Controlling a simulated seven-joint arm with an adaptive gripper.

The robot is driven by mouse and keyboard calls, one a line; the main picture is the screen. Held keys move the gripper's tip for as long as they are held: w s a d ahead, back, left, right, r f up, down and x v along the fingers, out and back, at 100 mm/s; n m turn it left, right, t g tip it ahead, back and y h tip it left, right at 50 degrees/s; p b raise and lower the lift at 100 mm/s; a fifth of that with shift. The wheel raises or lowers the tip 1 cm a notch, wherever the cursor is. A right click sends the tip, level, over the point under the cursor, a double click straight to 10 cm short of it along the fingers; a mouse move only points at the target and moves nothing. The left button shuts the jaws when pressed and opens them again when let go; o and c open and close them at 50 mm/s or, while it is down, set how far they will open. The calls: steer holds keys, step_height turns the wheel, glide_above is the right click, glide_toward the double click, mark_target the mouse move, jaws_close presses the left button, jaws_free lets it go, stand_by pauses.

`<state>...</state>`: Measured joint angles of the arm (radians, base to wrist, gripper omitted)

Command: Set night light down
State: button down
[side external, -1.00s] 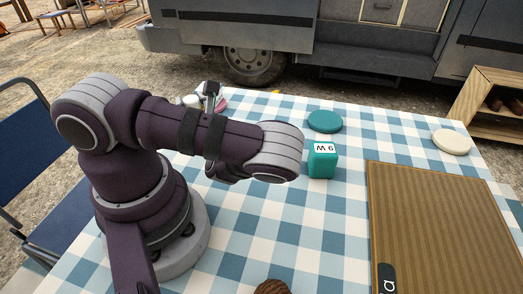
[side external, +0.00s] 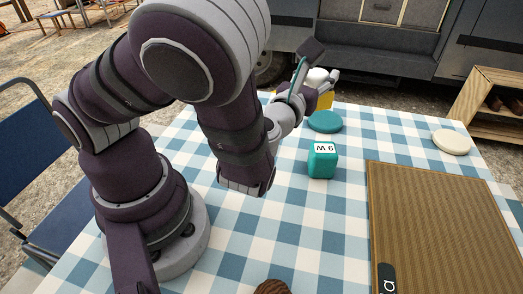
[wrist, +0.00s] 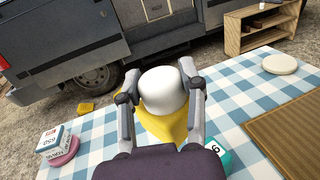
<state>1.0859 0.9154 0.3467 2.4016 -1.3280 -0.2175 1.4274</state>
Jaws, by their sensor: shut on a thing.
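The night light has a white dome and a yellow base; I take the held object to be this. In the wrist view its dome (wrist: 163,90) sits between my fingers, with the yellow base (wrist: 166,124) below. My gripper (wrist: 158,84) is shut on the dome from both sides. In the side external view the night light (side external: 325,101) shows partly behind my gripper (side external: 318,78), near the table's far edge, behind the teal disc (side external: 325,122). I cannot tell whether its base touches the table.
A teal block (side external: 322,161) with a white label stands nearer the camera than the teal disc. A cream disc (side external: 450,142) and a brown ribbed board (side external: 435,215) lie to the right. In the wrist view, a pink disc (wrist: 66,154) and labelled blocks (wrist: 50,141) are at left.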

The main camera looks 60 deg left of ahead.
steer(key=shift+d+r, duration=0.2)
steer(key=shift+d, duration=0.1)
steer(key=a+f+n+g+y, duration=0.1)
steer(key=a+f, duration=0.2)
steer(key=a, duration=0.4)
steer(key=w+a+f+n+g+y, duration=0.1)
steer(key=a+f+y, duration=0.15)
steer(key=a, duration=0.55)
steer(key=a+f+n+g, duration=0.1)
steer(key=a+f, duration=0.2)
steer(key=a, duration=0.4)
steer(key=shift+f, duration=3.3)
steer(key=shift+f, duration=0.55)
steer(key=c, duration=0.6)
jaws_free()
steer(key=shift+o, duration=0.2)
